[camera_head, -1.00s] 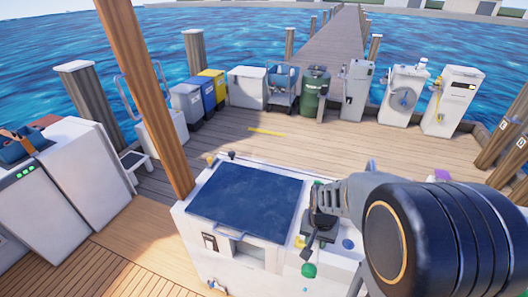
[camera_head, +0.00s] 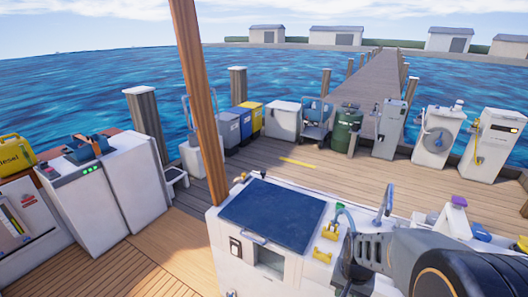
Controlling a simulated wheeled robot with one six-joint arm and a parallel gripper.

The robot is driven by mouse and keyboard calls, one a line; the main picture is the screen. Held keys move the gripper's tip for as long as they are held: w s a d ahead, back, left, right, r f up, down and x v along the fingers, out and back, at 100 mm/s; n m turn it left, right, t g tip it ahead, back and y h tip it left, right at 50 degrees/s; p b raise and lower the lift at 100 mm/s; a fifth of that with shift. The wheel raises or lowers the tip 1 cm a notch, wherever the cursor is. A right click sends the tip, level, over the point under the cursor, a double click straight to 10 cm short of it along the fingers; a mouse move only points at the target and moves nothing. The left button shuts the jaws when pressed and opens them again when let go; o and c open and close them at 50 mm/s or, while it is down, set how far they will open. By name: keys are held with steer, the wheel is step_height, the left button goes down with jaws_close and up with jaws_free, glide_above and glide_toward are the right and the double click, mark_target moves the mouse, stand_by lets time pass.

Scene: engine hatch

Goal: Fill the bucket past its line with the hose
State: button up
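My gripper (camera_head: 352,266) is low in the picture, right of the white console's blue hatch lid, at the end of my dark arm. I cannot make out a bucket in this view.
The white console (camera_head: 225,252) with its closed blue lid (camera_head: 272,208) fills the front middle. Yellow fittings (camera_head: 325,233) sit on its top. A wooden post (camera_head: 200,105) rises at its left. Bins and cabinets line the back edge.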

steer(key=w+f+n, duration=0.3)
steer(key=w, duration=0.7)
steer(key=w+a+f+n, duration=0.2)
steer(key=a+f, duration=0.3)
steer(key=f, duration=0.5)
steer(key=shift+a+f+n, duration=0.15)
steer(key=shift+a+n, duration=0.05)
steer(key=shift+n, duration=0.1)
steer(key=shift+d, duration=0.1)
